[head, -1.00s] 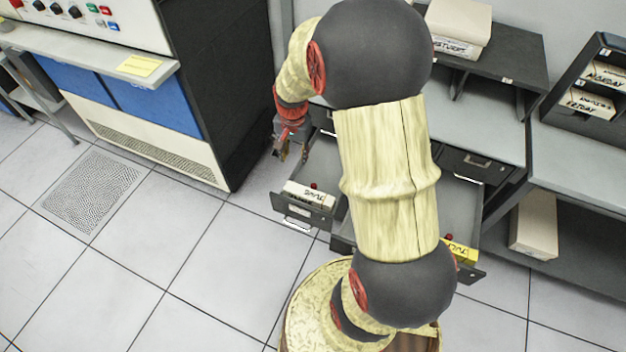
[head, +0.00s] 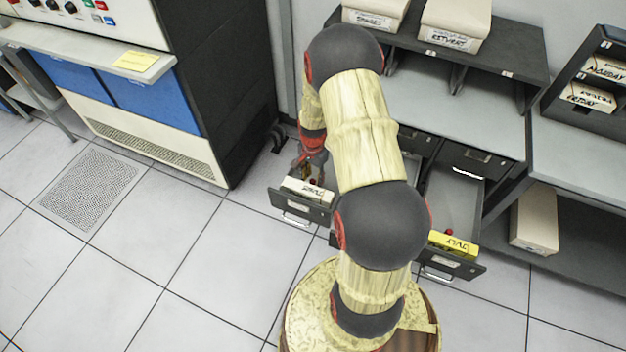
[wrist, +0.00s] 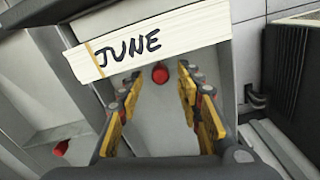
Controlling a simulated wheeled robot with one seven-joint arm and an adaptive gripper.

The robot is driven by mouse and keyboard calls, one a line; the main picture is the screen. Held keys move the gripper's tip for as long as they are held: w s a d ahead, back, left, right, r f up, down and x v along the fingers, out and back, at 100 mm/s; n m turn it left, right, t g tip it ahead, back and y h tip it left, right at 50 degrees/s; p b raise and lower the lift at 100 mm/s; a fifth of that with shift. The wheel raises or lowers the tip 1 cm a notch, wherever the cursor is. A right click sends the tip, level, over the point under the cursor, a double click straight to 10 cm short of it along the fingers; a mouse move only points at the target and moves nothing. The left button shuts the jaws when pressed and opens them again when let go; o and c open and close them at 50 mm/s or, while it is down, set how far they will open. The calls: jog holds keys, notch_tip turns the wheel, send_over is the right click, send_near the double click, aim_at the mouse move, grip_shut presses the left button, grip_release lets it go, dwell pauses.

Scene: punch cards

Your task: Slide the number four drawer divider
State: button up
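I cannot read a number four. My gripper (head: 305,165) is low over the left drawer. In the wrist view my gripper (wrist: 158,84) is open, its fingers on either side of the red knob (wrist: 160,73) by the JUNE cards (wrist: 148,42). Contact with the knob is not visible.
Another red knob (wrist: 61,148) shows at the lower left of the wrist view. A dark cabinet (head: 215,70) stands left of the drawers. The desk top (head: 450,115) carries a dark shelf with boxes (head: 455,25). Tiled floor lies free in front at left.

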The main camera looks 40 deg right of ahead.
jog(key=shift+f, duration=0.35)
jog(key=shift+c, duration=0.7)
jog(key=c, duration=0.8)
grip_shut()
